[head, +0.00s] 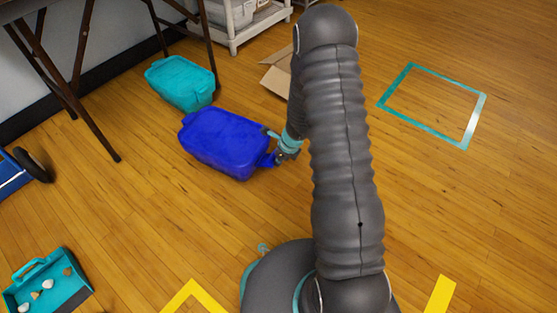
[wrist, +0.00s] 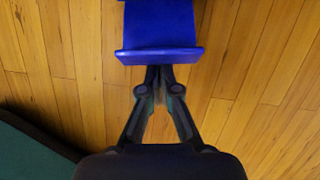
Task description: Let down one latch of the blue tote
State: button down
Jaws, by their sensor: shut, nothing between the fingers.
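The blue tote (head: 222,142) stands on the wooden floor with its lid on, left of my arm. A blue latch flap (wrist: 158,53) with a wide lip fills the top middle of the wrist view. In the head view the flap (head: 266,159) sticks out from the tote's right end. My gripper (wrist: 159,73) is shut and empty, its fingertips right at the lip's near edge; I cannot tell whether they touch it. In the head view my gripper (head: 278,157) is small and partly hidden beside the flap. The tote's far end latch is not clear.
A teal tote (head: 180,82) stands just behind the blue one. A dark-legged table (head: 95,130), a white shelf (head: 235,38) and an open cardboard box (head: 277,78) are behind. A teal caddy (head: 62,296) sits lower left. Floor right of my arm is clear, with a teal tape square (head: 472,120).

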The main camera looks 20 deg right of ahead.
jog(key=shift+f, duration=2.05)
dwell(0.4)
jog(key=shift+w+a+f, duration=0.1)
jog(key=shift+f, duration=0.5)
jog(key=shift+f, duration=0.2)
jog(key=shift+w+a+f, duration=0.1)
jog(key=shift+a+f, duration=0.05)
jog(key=shift+f, duration=0.35)
